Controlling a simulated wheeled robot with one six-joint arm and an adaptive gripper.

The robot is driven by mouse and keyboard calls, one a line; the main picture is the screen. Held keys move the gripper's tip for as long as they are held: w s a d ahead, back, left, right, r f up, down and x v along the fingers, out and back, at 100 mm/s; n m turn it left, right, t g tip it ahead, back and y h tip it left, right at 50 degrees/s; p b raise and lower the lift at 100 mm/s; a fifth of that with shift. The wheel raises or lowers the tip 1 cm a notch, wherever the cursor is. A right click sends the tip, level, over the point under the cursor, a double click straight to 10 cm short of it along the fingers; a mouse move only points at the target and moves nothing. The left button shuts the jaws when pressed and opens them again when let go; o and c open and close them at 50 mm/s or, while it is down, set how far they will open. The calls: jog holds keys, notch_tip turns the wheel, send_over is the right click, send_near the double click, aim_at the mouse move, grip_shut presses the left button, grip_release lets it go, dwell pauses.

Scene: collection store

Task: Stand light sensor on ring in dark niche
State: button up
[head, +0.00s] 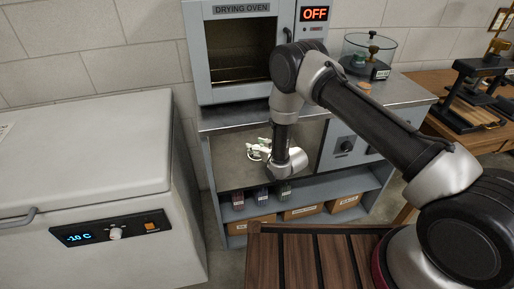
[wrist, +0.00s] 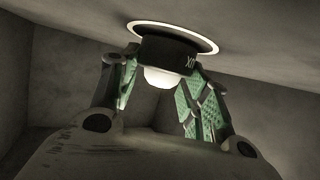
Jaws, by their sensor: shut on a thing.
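The light sensor (wrist: 165,50) is a short black cylinder with a white dome and pale marking, seen in the wrist view. My gripper (wrist: 163,68) is shut on it, with the green-padded fingers on either side. A pale ring (wrist: 213,44) on the niche surface shows around the sensor's far end; the sensor covers much of it. I cannot tell whether they touch. In the head view my gripper (head: 260,150) reaches into the dark niche (head: 232,170) below the counter. The sensor and ring cannot be made out there.
The drying oven (head: 240,50), reading OFF, stands above the niche. A shelf with small bottles and labelled boxes (head: 303,212) lies below it. A chest freezer (head: 85,150) is at left. A glass vessel (head: 370,52) stands on the counter at right.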

jog(key=o, duration=1.1)
jog(key=shift+f, duration=0.1)
jog(key=shift+s+d+r, duration=0.1)
jog(key=shift+r, duration=0.1)
jog(key=v, duration=1.1)
jog(key=shift+s+d+r, duration=0.2)
jog(key=shift+s, duration=0.1)
